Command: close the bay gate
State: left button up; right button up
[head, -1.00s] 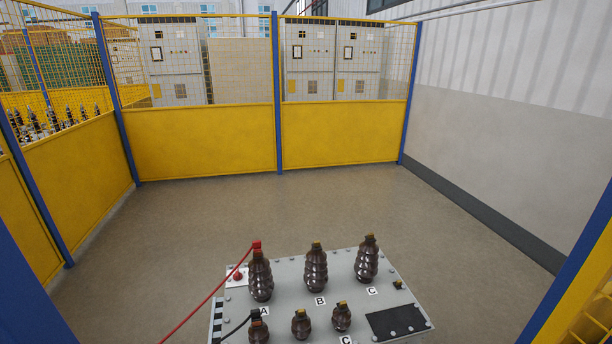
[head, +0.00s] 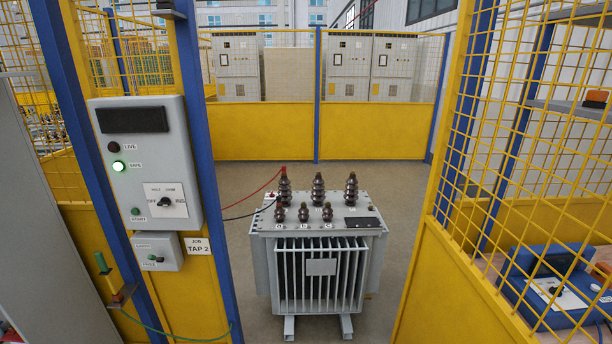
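The bay gate (head: 428,262) appears to be the yellow panel with mesh above at the right. It stands open, angled from the bay opening out towards me. The opening lies between a blue post (head: 205,170) at the left and the gate side at the right. Inside stands a grey transformer (head: 320,267) with brown bushings, a red lead and a black lead. Neither of my grippers can be made out in the head view. The gate's latch or handle cannot be made out.
A control box (head: 150,200) on the left post has a lit green lamp by "SAFE". A green-handled stick (head: 101,263) with a green cable hangs below. A blue device (head: 550,285) sits behind the mesh at the right. The floor beside the transformer is clear.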

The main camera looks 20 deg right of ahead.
aim_at(446, 300)
jog(key=k+l, duration=0.5)
jog(key=k, duration=0.15)
jog(key=k+l, duration=0.5)
jog(key=l, duration=2.3)
